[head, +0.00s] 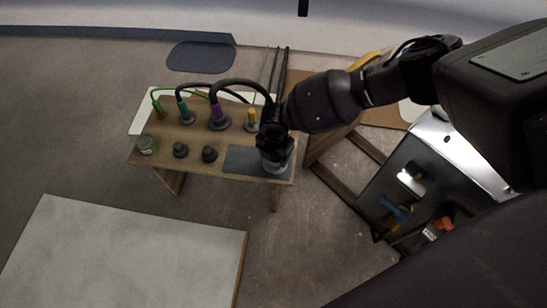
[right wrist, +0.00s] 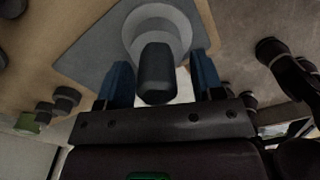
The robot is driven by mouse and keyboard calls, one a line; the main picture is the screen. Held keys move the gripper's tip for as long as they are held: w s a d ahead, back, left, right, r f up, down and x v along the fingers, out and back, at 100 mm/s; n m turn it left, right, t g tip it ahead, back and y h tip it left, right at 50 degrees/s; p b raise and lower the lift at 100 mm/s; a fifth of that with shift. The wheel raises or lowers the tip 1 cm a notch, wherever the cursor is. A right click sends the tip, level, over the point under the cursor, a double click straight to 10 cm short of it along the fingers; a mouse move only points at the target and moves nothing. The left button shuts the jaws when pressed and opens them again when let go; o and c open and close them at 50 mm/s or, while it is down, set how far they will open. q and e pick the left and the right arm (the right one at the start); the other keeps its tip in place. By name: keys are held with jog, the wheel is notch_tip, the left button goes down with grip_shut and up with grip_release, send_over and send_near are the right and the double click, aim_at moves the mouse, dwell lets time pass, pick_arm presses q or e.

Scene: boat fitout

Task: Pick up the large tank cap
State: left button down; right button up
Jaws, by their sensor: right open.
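The large tank cap, a wide light-grey disc with a dark upright knob, rests on a dark grey mat (head: 240,160) at the right end of the small wooden bench. Its disc (head: 275,167) shows just below my right gripper (head: 273,150) in the head view. In the right wrist view the knob (right wrist: 156,72) stands between the two blue fingers of my right gripper (right wrist: 162,82). The fingers are open, one on each side of the knob, with gaps visible. The head view hides most of the knob behind the gripper. My left gripper is not in view.
The wooden bench (head: 225,167) also holds two dark knobs (head: 180,150) (head: 209,154), a greenish round cap (head: 147,145), and several upright fittings with cables behind. A metal box (head: 440,165) stands to the right. A pale panel (head: 120,255) lies front left.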

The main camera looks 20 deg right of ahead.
jog(key=shift+w+f, duration=0.1)
jog(key=shift+f, duration=0.05)
jog(key=c, duration=1)
jog(key=shift+c, duration=0.2)
jog(key=shift+r, duration=0.25)
jog(key=r+p, duration=0.1)
jog(key=r, duration=0.2)
jog(key=r+p, duration=0.1)
jog(key=r, duration=0.2)
jog(key=r+p, duration=0.1)
jog(key=r, duration=0.2)
jog(key=shift+w, duration=0.25)
pick_arm(q)
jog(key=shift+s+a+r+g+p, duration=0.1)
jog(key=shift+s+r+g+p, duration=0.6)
jog(key=shift+p, duration=1.2)
pick_arm(e)
notch_tip(320, 180, up, 10)
jog(key=shift+s+r, duration=0.25)
jog(key=shift+s, duration=0.05)
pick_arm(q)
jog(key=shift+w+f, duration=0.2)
